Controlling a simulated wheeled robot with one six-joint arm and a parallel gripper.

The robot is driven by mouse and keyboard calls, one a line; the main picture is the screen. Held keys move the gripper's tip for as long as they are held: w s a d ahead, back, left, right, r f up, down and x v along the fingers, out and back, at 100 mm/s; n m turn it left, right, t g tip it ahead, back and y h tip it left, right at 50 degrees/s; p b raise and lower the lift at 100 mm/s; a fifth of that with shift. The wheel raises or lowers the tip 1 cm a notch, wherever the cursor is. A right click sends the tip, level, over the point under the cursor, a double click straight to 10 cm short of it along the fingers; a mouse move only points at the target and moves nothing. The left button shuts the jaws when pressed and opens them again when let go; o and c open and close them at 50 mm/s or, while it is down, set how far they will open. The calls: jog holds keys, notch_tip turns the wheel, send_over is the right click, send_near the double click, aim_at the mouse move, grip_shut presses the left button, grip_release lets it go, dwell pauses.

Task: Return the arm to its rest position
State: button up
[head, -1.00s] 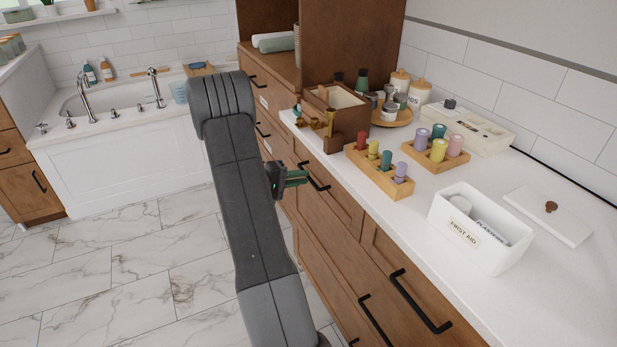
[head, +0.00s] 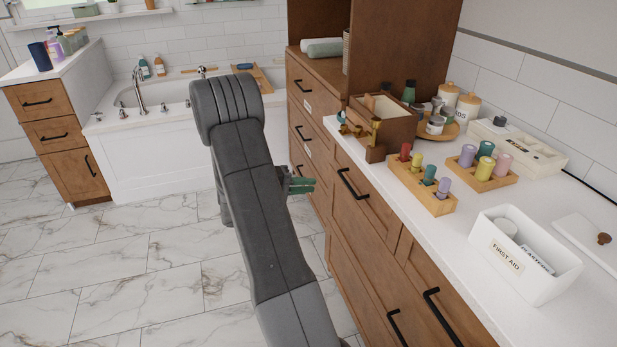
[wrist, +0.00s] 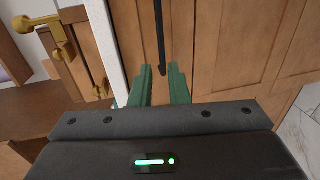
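My arm is raised in the middle of the head view, its dark grey links folded in front of the cabinet. My gripper (head: 302,185) shows as green fingers beyond the arm, left of the drawer fronts. In the wrist view my gripper (wrist: 159,68) has its two green fingers a small gap apart, with nothing between them. Wooden cabinet fronts and a dark bar handle (wrist: 160,35) lie beyond the fingertips. I cannot tell how far the fingertips are from the cabinet.
The white counter (head: 465,240) on the right bears a first aid box (head: 510,262), a peg rack (head: 420,187) and a brown wooden box (head: 385,125). A bathtub (head: 150,160) stands at the back. The marble floor (head: 100,270) on the left is clear.

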aim_at(348, 184)
jog(key=x, duration=1.3)
jog(key=shift+d+f, duration=0.2)
jog(key=shift+d, duration=0.15)
jog(key=shift+a+r, duration=0.1)
